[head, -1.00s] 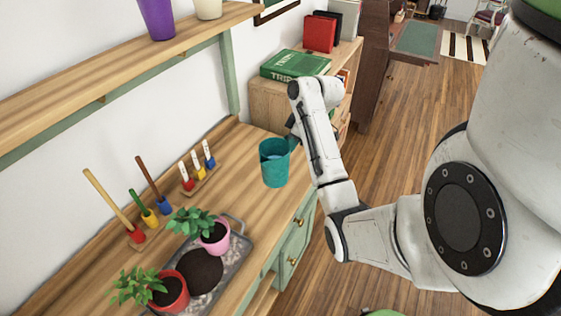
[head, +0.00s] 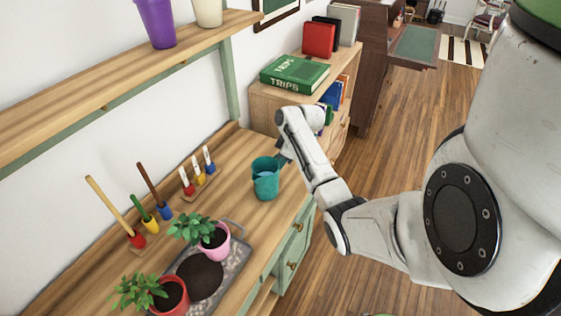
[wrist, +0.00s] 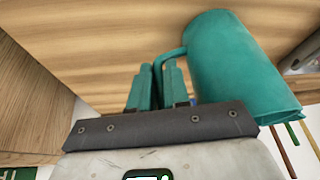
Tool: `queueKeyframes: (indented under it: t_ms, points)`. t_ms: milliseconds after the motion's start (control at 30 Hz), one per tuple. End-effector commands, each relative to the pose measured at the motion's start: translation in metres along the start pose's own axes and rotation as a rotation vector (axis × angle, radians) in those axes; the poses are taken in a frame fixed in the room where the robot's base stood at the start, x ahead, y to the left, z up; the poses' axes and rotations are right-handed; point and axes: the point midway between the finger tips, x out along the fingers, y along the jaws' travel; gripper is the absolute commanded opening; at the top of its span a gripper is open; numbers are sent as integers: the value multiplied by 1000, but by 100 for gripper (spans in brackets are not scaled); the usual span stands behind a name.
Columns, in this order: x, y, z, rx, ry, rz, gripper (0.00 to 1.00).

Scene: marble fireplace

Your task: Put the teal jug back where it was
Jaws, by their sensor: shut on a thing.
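My gripper (head: 285,154) is at the jug's upper right side in the head view, where the arm partly hides the hold. In the wrist view the jug (wrist: 238,70) lies to the right of the teal fingers. My gripper (wrist: 156,78) is shut on the jug's handle (wrist: 172,54) there.
A grey tray (head: 238,262) with a pink pot (head: 214,240) and a red pot (head: 170,296) lies nearer on the bench. Small tools in coloured holders stand along the wall. A low bookcase (head: 270,104) with a green book (head: 295,73) stands behind. The bench around the jug is clear.

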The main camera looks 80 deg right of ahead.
Motion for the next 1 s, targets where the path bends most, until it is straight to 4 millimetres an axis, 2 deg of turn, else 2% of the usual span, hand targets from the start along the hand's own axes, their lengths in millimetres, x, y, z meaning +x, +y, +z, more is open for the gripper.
queueKeyframes:
  t_ms: [167, 200, 467, 800, 1000]
  points:
    - [2, 0, 0, -1, 1, 1, 0]
    - [3, 0, 1, -1, 0, 0, 18]
    - [2, 0, 1, 0, 0, 0, 42]
    - [-5, 0, -1, 0, 2, 2, 42]
    - [-37, 1, -1, -1, 3, 4, 42]
